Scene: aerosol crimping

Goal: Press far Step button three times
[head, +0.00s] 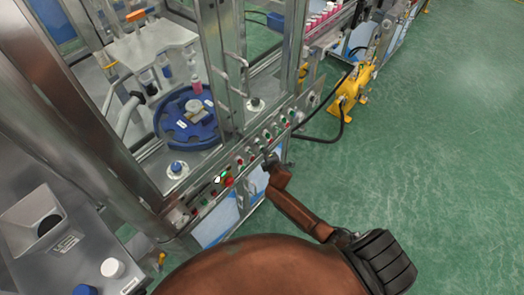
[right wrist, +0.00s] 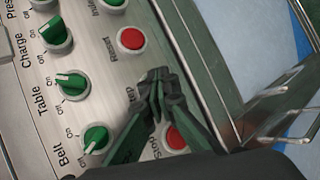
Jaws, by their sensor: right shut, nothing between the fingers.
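My right gripper (head: 270,160) is at the outer edge of the machine's control panel (head: 208,203) in the head view. In the right wrist view its fingers (right wrist: 157,78) are shut and empty, over the panel's row of red buttons. They lie beside a partly covered label ending in "ep". The button at that label is hidden behind the fingertips, so I cannot tell whether they touch it. A red Reset button (right wrist: 131,39) shows above the fingertips and a red Stop button (right wrist: 175,138) below them. My left gripper is not in view.
Green knobs labelled Belt (right wrist: 95,138), Table (right wrist: 72,86) and Charge (right wrist: 57,34) line the panel beside the buttons. A metal door handle (head: 232,75) and a blue round table (head: 187,132) are behind the panel. Green floor (head: 440,150) lies open at right.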

